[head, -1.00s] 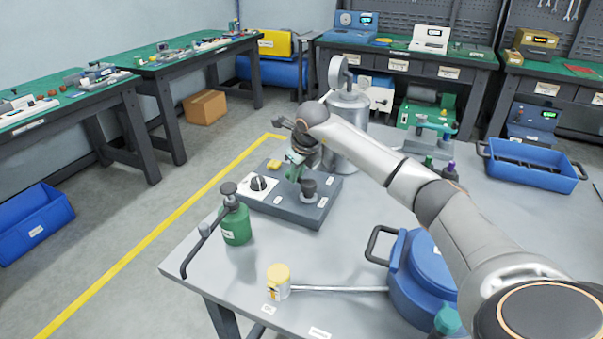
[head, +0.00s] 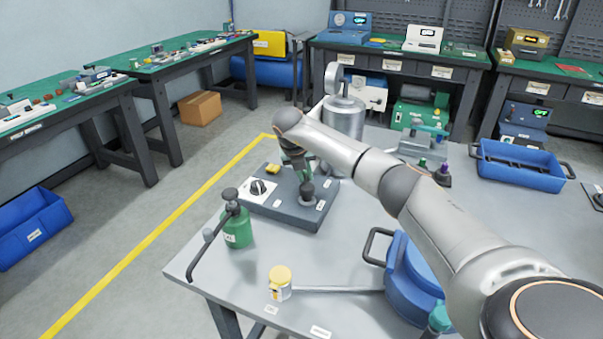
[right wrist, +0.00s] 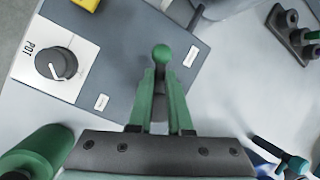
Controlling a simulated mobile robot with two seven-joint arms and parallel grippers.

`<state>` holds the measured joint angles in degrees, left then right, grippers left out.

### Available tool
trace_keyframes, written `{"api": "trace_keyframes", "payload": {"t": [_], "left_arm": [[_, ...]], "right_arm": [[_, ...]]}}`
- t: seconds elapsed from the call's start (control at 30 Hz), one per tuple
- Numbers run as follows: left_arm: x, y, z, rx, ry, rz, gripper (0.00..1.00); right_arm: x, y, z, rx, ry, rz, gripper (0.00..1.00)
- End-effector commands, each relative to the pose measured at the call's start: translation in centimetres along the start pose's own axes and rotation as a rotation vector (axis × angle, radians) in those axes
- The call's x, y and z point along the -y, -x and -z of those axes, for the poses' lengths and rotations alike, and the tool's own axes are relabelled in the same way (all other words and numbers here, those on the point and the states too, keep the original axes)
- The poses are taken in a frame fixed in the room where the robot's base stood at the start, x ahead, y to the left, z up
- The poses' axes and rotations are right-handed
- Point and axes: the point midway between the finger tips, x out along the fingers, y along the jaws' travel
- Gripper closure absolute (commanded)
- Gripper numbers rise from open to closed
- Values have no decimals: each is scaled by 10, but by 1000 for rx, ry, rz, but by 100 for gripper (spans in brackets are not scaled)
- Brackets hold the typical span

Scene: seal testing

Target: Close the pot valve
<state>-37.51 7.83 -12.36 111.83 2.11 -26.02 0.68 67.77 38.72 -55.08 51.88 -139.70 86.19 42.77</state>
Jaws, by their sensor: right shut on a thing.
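A dark grey control box (head: 262,208) lies on the table, and it also fills the upper left of the right wrist view (right wrist: 130,40). A dark knob on a white plate marked POT (head: 258,187) is on its left part; in the right wrist view the POT knob (right wrist: 56,64) has a pale pointer line. My right gripper (head: 302,174), with green fingers, is over the box's right part, at a dark upright post (head: 307,190). In the right wrist view its fingers (right wrist: 161,78) are closed at a green ball-tipped lever (right wrist: 161,54). The lever's lower part is mostly hidden.
A green bottle (head: 237,226) with a dark lever stands in front of the box. A metal cylinder with a gauge (head: 343,117) stands behind. A yellow-lidded jar (head: 280,283) and a blue round vessel (head: 408,285) are at the front.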

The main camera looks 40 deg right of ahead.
Motion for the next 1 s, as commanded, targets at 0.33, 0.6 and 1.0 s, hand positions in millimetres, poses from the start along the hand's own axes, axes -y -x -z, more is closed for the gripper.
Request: {"api": "trace_keyframes", "payload": {"t": [0.33, 0.6, 1.0], "left_arm": [[0, -1, -1, 2, 1, 0, 50], [-2, -1, -1, 2, 1, -3, 50], [-3, -1, 1, -2, 1, -6, 50]], "right_arm": [[9, 0, -1, -48, -250, 102, 100], [14, -1, -1, -71, -359, 146, 100], [16, -1, 0, -81, -399, 163, 100]]}}
